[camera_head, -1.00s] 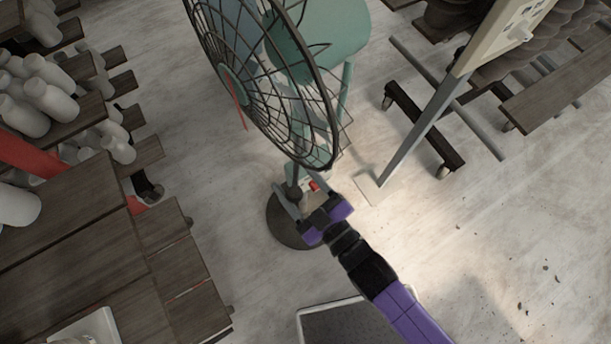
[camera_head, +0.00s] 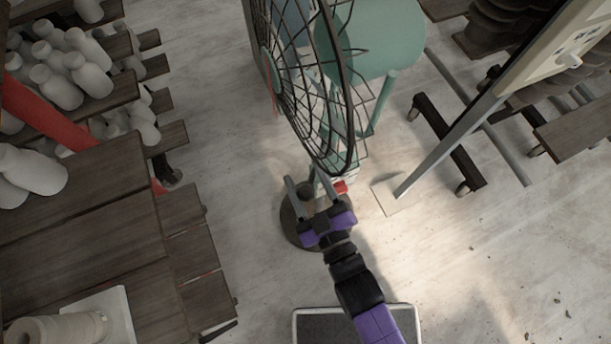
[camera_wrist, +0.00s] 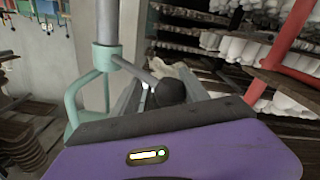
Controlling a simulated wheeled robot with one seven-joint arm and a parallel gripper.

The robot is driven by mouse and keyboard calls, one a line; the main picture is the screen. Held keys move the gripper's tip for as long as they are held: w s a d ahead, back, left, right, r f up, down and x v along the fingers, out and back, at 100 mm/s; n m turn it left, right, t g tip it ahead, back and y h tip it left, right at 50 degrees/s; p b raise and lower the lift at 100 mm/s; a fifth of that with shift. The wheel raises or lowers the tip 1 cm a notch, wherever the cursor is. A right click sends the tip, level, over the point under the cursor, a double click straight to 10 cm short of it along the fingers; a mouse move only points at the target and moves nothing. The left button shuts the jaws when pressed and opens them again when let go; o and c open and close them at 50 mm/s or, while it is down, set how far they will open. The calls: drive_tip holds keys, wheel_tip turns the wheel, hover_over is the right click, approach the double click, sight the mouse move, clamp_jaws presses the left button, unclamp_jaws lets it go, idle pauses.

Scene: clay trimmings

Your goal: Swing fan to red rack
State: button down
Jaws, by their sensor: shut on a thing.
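The fan has a dark round wire cage (camera_head: 297,85) seen nearly edge-on in the head view. It stands on a dark round base (camera_head: 291,229) on the floor. A red part (camera_head: 341,187) shows below the cage. My gripper (camera_head: 310,188) is low at the fan's stand, its fingers either side of a dark round knob (camera_head: 305,190). The knob also shows between the fingers in the wrist view (camera_wrist: 170,92). The gripper is shut on it; the exact contact is partly hidden. The red rack shows as a red beam (camera_head: 45,115) at left, and as a red post (camera_wrist: 284,45) at right in the wrist view.
A grey post on a flat foot (camera_head: 398,198) and a wheeled frame (camera_head: 450,150) are to the right. Wooden planks (camera_head: 75,225) and pale bottles (camera_head: 60,80) fill the left. The front right floor is mostly clear.

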drive_tip(key=shift+w+d+f, duration=0.2)
drive_tip(key=shift+d+f, duration=0.2)
drive_tip(key=shift+d, duration=0.1)
drive_tip(key=c, duration=1)
unclamp_jaws()
drive_tip(key=shift+c, duration=0.2)
drive_tip(key=shift+s+d+f, duration=0.1)
drive_tip(key=shift+s+f, duration=0.05)
drive_tip(key=shift+s, duration=0.05)
drive_tip(key=b+v, duration=0.1)
drive_tip(key=v, duration=0.6)
drive_tip(key=shift+s+a+r, duration=0.2)
drive_tip(key=shift+r, duration=0.25)
